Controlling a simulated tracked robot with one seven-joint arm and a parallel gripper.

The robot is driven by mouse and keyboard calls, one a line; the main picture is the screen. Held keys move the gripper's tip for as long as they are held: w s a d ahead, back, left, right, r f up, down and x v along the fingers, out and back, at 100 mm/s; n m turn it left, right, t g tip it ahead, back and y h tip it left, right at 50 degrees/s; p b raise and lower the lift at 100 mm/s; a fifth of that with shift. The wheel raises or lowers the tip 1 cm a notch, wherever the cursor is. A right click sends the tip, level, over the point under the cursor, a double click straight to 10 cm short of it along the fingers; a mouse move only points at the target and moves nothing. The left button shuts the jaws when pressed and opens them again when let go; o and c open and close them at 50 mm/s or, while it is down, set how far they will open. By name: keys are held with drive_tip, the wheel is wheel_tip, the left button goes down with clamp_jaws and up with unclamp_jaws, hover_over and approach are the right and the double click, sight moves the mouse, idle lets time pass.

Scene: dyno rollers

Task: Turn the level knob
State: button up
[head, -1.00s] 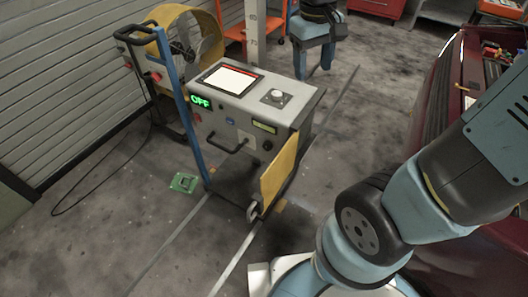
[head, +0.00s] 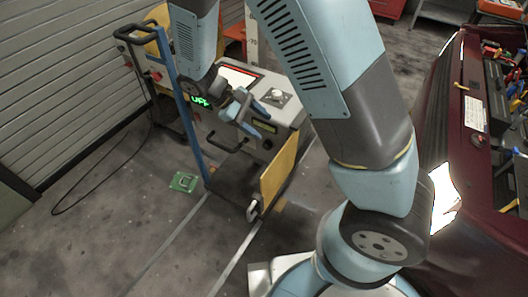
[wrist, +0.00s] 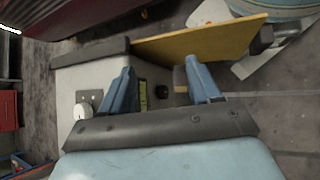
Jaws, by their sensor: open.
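The grey console (head: 290,112) stands on the floor. A white round knob (head: 278,96) sits on a dark plate on its top; it also shows in the wrist view (wrist: 83,110), left of the fingers. A small black knob (head: 267,144) is on the front panel, and in the wrist view this black knob (wrist: 161,91) lies between the fingers. No label tells me which one is the level knob. My gripper (head: 247,117) is open and empty in front of the panel. Its fingers (wrist: 160,72) appear apart from both knobs. My arm partly hides the console top.
A yellow flap (head: 279,172) juts from the console's right side. A blue post (head: 186,125) and a black handle (head: 222,144) stand near the panel. A dark red car (head: 445,125) is at the right.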

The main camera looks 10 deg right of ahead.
drive_tip(key=s+a+f+n+t+h, duration=0.1)
drive_tip(key=a+f+n+t+h, duration=0.15)
drive_tip(key=f, duration=0.35)
drive_tip(key=s+a+f+n+t+h, duration=0.1)
drive_tip(key=a+f+n+t+h, duration=0.15)
drive_tip(key=f, duration=0.35)
drive_tip(key=n+t+h, duration=0.2)
drive_tip(key=n+t, duration=0.7)
drive_tip(key=t, duration=0.4)
approach(266, 148)
drive_tip(key=x, duration=0.8)
drive_tip(key=shift+r, duration=0.1)
drive_tip(key=shift+d, duration=0.1)
drive_tip(key=c, duration=1)
